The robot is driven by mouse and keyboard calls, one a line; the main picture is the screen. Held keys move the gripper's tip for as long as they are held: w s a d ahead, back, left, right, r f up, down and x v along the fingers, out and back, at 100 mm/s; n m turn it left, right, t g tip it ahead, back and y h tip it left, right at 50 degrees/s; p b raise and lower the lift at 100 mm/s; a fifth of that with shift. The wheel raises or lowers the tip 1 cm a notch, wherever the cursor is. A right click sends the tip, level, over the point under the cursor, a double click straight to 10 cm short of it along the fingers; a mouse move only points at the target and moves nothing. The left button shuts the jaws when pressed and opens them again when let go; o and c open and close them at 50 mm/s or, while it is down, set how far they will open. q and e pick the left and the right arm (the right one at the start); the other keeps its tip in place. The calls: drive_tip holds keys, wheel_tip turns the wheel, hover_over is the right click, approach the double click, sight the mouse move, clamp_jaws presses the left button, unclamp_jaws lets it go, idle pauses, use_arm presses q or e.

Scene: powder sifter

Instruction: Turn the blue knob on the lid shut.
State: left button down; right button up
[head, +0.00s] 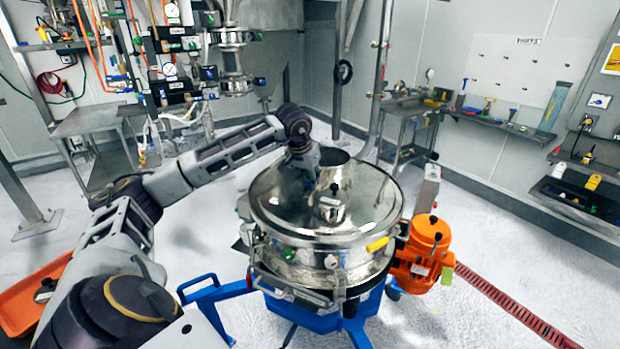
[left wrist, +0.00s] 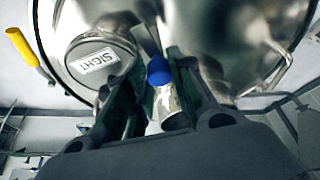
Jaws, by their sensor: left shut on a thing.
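The round steel lid (head: 375,190) sits on top of the powder sifter (head: 325,262). My left gripper (head: 302,165) reaches down onto the far left part of the lid, and its fingertips are hard to make out there. In the left wrist view, the blue knob (left wrist: 159,71) shows between the two dark fingers of my left gripper (left wrist: 153,66), which is shut on it. A whitish metal fitting (left wrist: 168,101) shows just below the knob. I cannot make out the knob in the head view. My right gripper is not in view.
A round port marked SIGHT (left wrist: 97,62) stands close beside the left finger. A yellow handle (head: 377,244) sticks out at the lid's near right edge. An orange motor (head: 428,238) is right of the sifter, and a blue wheeled frame (head: 330,320) is below.

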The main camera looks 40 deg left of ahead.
use_arm(q)
drive_tip(key=n+y+p, duration=0.1)
drive_tip(key=n, duration=0.1)
drive_tip(key=n+y+p, duration=0.1)
drive_tip(key=n, duration=0.2)
drive_tip(key=shift+w+d+r+n+g+p, duration=0.1)
drive_tip(key=shift+r+n+g+p, duration=0.05)
drive_tip(key=shift+n+g+p, duration=0.2)
drive_tip(key=n, duration=0.2)
drive_tip(key=n+g+y+p, duration=0.1)
drive_tip(key=n, duration=0.1)
drive_tip(key=shift+w+g, duration=0.1)
drive_tip(key=shift+g, duration=0.15)
drive_tip(key=n, duration=0.2)
drive_tip(key=n+g, duration=0.1)
drive_tip(key=n, duration=0.2)
drive_tip(key=shift+w+d+g, duration=0.1)
drive_tip(key=shift+g, duration=0.2)
drive_tip(key=shift+n+g+y, duration=0.3)
drive_tip(key=shift+n+g, duration=0.1)
drive_tip(key=shift+n, duration=0.55)
drive_tip(key=c, duration=1.3)
unclamp_jaws()
drive_tip(key=shift+o, duration=0.2)
drive_tip(key=shift+r, duration=0.1)
